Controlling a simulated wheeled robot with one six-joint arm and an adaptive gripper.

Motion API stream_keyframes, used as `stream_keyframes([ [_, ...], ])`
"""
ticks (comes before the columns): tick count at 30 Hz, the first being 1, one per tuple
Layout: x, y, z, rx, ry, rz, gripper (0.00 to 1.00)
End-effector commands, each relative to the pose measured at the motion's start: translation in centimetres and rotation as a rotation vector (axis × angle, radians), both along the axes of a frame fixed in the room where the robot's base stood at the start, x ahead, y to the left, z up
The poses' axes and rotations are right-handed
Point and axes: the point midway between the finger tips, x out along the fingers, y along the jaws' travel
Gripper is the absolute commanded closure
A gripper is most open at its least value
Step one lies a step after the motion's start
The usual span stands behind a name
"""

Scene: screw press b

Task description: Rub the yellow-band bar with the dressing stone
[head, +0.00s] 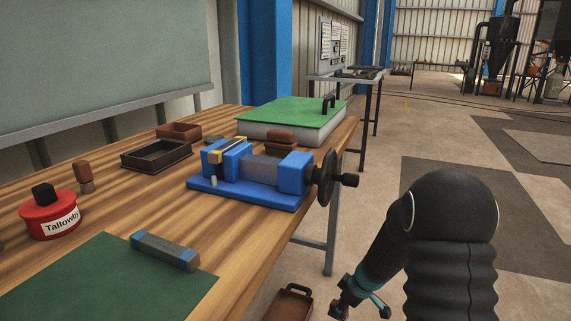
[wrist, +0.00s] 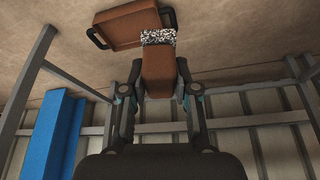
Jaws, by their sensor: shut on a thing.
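My gripper (head: 360,298) hangs low in the head view, off the right edge of the bench. In the wrist view my gripper (wrist: 160,82) is shut on a brown block with a black-and-white speckled end (wrist: 158,38). I cannot tell for sure whether this is the dressing stone. The head view does not clearly show the held thing. A bar with a yellow band (head: 229,144) lies across the top of the blue vice (head: 247,202) at its left end. My gripper is well apart from it.
A red tin (head: 48,218), a small brown block (head: 85,176), dark trays (head: 155,157) and a green-topped plate (head: 292,117) stand on the bench. A handled brown tray (head: 288,305) is on the floor.

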Motion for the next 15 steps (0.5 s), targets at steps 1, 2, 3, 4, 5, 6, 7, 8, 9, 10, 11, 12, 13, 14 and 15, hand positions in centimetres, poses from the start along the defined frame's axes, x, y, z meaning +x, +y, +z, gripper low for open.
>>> stream_keyframes([
  [1, 0.0, 0.0, 0.0, 0.0, 0.0, 0.0, 1.0],
  [2, 0.0, 0.0, 0.0, 0.0, 0.0, 0.0, 1.0],
  [3, 0.0, 0.0, 0.1, 0.0, 0.0, 0.0, 1.0],
  [4, 0.0, 0.0, 0.1, 0.0, -0.001, -0.001, 1.0],
  [5, 0.0, 0.0, 0.1, 0.001, -0.001, -0.005, 1.0],
  [6, -0.1, 0.0, 0.1, 0.001, -0.001, -0.018, 1.0],
  [7, -0.2, -0.1, 0.0, 0.001, 0.0, -0.038, 1.0],
  [8, -0.3, -0.1, 0.0, 0.001, 0.0, -0.066, 1.0],
  [9, -0.6, -0.2, 0.0, 0.001, 0.001, -0.118, 1.0],
  [10, -0.8, -0.4, 0.0, 0.0, 0.0, -0.17, 1.0],
  [11, -0.9, -0.5, 0.0, 0.0, 0.0, -0.23, 1.0],
  [12, -1.0, -0.6, 0.1, 0.0, -0.001, -0.31, 1.0],
  [13, -1.1, -0.7, 0.1, -0.001, -0.001, -0.366, 1.0],
  [14, -1.1, -0.8, 0.2, 0.0, -0.002, -0.42, 1.0],
  [15, -1.0, -0.8, 0.4, -0.001, -0.003, -0.485, 1.0],
])
